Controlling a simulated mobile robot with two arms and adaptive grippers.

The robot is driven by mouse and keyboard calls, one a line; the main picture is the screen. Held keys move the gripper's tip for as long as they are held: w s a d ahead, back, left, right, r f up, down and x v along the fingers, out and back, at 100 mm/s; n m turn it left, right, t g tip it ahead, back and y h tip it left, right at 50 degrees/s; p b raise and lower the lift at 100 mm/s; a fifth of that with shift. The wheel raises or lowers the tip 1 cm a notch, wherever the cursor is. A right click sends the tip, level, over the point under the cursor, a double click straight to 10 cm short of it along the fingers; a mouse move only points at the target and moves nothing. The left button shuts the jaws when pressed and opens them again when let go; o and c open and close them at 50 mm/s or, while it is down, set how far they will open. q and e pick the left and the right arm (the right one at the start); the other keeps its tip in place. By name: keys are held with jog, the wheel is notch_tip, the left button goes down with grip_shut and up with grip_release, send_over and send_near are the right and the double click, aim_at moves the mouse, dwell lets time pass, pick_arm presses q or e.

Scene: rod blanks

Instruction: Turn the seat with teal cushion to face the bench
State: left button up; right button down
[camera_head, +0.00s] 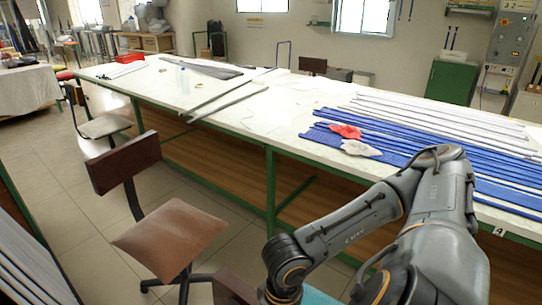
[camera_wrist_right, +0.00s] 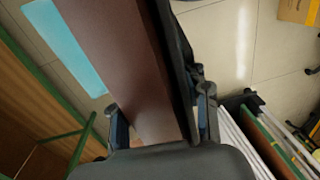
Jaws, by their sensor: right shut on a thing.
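The seat with the teal cushion (camera_head: 318,297) is at the bottom edge of the head view, mostly cut off and hidden by my right arm. Part of its dark brown backrest (camera_head: 232,288) shows there. In the wrist view its teal cushion (camera_wrist_right: 68,45) lies beyond the brown backrest (camera_wrist_right: 118,50). My right gripper (camera_wrist_right: 161,118) has a finger on each side of the backrest and is shut on it. The bench (camera_head: 235,117) has a white top and green frame. It runs along the far side of the seat. My left gripper is not in view.
A brown-cushioned chair (camera_head: 172,238) stands left of the teal seat, near the bench. Another chair (camera_head: 106,126) is farther back. Blue rods (camera_head: 430,160), white rods and a red cloth (camera_head: 345,131) lie on the bench. Tiled floor is open at left.

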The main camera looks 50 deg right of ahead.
jog(key=c, duration=0.6)
grip_release()
jog(key=shift+c, duration=0.2)
